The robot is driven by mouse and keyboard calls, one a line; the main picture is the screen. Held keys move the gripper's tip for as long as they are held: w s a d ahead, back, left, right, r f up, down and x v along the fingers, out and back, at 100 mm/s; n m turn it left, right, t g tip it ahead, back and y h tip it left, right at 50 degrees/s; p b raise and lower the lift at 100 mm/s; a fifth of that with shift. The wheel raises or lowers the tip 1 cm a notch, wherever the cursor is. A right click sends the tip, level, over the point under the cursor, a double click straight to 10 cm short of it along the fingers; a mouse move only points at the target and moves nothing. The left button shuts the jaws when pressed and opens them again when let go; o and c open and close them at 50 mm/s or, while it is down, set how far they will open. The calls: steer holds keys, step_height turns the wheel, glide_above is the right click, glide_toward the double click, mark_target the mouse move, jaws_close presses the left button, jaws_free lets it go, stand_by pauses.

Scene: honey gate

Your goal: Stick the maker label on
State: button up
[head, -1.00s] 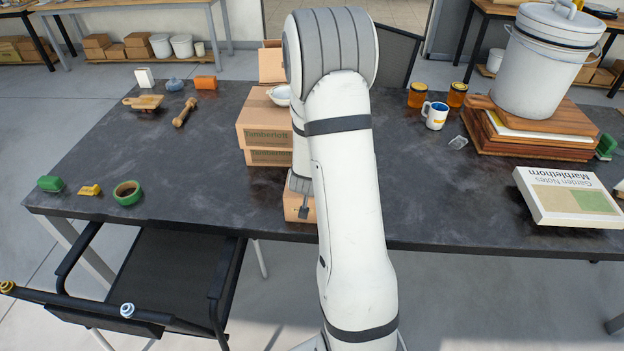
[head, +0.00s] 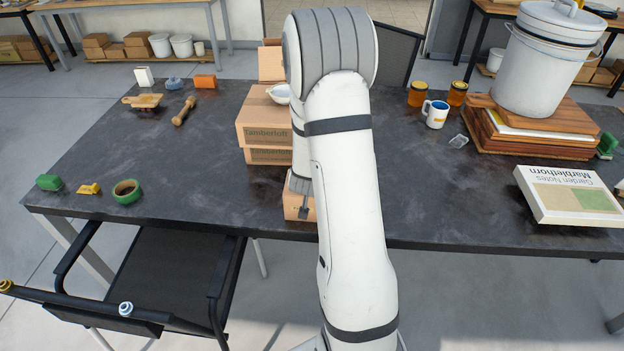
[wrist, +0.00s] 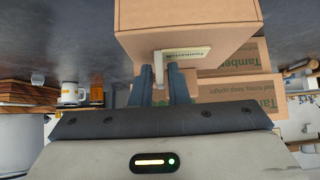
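A small brown cardboard box (head: 291,205) sits near the front edge of the dark table, partly hidden by my arm. It fills the upper part of the wrist view (wrist: 190,16). A small cream label with dark print (wrist: 187,55) shows at the lower edge of that box's face. My gripper (wrist: 161,76) is right at the box, its two dark fingers a narrow gap apart with the label's pale end between them. It appears closed on that end. The label looks close against the box; whether it is fully touching cannot be told. In the head view, the arm mostly hides the gripper.
A mug (head: 435,114), honey jars (head: 417,95) and a boxed book (head: 570,197) are to the right. A chair (head: 165,270) stands in front. The table's left middle is clear.

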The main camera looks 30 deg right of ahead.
steer(key=o, duration=0.3)
steer(key=shift+v, duration=3.95)
steer(key=s+a+r+n+y, duration=0.4)
steer(key=s+a+r+y, duration=0.1)
steer(key=a+r, duration=0.6)
steer(key=s+a+r+n+g, duration=0.1)
steer(key=s, duration=0.4)
steer(key=s+a+r+n+g, duration=0.1)
steer(key=s+a+r+g, duration=0.1)
steer(key=s, duration=0.3)
steer(key=s+a+r+g, duration=0.1)
steer(key=s+r, duration=0.1)
steer(key=s, duration=0.3)
steer(key=shift+s+a+r+n, duration=0.15)
steer(key=shift+s+r+n, duration=0.05)
steer(key=shift+n, duration=0.2)
